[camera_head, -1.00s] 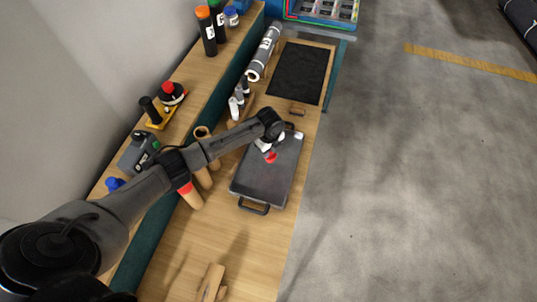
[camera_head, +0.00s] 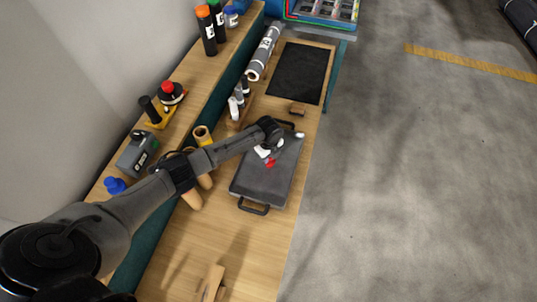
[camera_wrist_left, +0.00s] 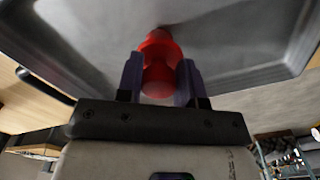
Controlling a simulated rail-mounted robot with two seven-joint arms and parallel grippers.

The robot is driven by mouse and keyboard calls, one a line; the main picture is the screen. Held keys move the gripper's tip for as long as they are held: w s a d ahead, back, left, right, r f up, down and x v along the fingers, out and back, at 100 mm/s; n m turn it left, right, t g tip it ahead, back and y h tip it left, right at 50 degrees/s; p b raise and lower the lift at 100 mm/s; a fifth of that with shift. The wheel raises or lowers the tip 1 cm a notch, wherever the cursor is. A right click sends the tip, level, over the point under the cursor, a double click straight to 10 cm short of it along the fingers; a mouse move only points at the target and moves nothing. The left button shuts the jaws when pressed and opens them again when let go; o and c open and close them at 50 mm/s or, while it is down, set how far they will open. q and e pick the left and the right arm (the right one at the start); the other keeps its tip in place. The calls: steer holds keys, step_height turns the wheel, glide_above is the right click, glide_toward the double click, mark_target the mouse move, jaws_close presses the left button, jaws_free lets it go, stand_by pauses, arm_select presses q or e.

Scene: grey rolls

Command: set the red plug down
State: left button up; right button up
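The red plug (camera_head: 270,163) is over the grey metal tray (camera_head: 259,186), near its middle. My left gripper (camera_head: 268,154) reaches over the tray from the left. In the left wrist view the red plug (camera_wrist_left: 158,55) sits between the two fingers (camera_wrist_left: 159,80), which close against its sides. Its far end points toward the tray floor (camera_wrist_left: 225,45); I cannot tell whether it touches. My right gripper is in neither view.
The tray has dark handles, one (camera_head: 253,207) at its near end. A black mat (camera_head: 298,72) lies beyond the tray. The near bench top (camera_head: 240,240) is mostly clear.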

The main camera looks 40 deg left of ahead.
arm_select(q)
steer(key=o, duration=0.4)
steer(key=shift+r, duration=0.1)
step_height(320, 180, up, 12)
steer(key=p, duration=0.1)
stand_by(0.5)
steer(key=shift+r, duration=0.1)
